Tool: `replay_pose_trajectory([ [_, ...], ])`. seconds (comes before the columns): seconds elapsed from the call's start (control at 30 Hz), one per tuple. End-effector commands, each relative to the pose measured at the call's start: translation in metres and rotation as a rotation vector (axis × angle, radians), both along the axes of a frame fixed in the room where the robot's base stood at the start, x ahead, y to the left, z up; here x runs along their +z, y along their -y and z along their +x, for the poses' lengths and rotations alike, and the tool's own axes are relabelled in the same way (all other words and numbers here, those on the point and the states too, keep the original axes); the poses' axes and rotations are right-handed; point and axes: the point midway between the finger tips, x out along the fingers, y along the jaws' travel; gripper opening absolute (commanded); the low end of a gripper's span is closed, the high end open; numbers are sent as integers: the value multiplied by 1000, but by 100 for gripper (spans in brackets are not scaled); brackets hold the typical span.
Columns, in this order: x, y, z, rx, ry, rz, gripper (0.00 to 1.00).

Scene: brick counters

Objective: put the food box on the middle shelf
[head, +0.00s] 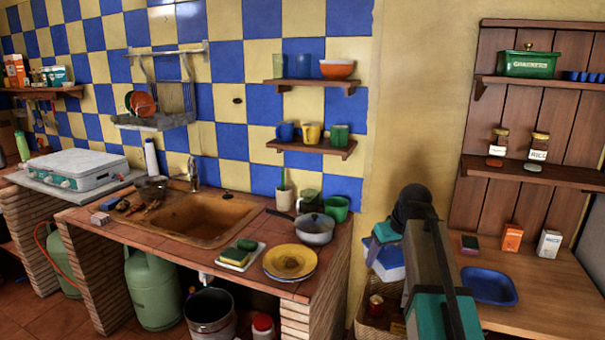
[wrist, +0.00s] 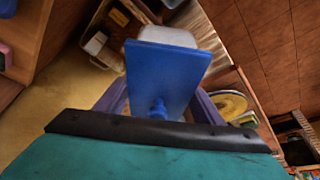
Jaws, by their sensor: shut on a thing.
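My gripper (head: 381,248) is shut on a white box with a blue lid, which I take for the food box (head: 388,268). In the wrist view the food box (wrist: 165,75) sits between my two fingers (wrist: 160,106), its blue lid and knob towards the camera. Its far side is hidden. The box hangs in the air left of the wooden shelf unit, clear of the counter. The middle shelf (head: 552,172) is a wooden board on the right.
The upper shelf (head: 545,83) holds a green tin (head: 527,64) and blue cups. On the counter (head: 545,283) below are a blue tray (head: 489,286), an orange carton (head: 512,237) and a white carton (head: 549,243). A basket (head: 378,308) stands on the floor.

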Motion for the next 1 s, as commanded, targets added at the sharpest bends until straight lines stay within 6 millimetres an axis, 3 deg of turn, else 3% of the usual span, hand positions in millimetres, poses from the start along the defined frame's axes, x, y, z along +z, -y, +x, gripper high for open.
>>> replay_pose_trajectory([
  [0.1, 2, -31, -9, 8, 2, -1, 38],
  [0.4, 2, -75, -31, -23, 1, -1, 38],
  [0.73, -2, -72, -55, -163, 1, -1, 38],
  [1.0, -3, -68, -57, -276, 1, 0, 38],
])
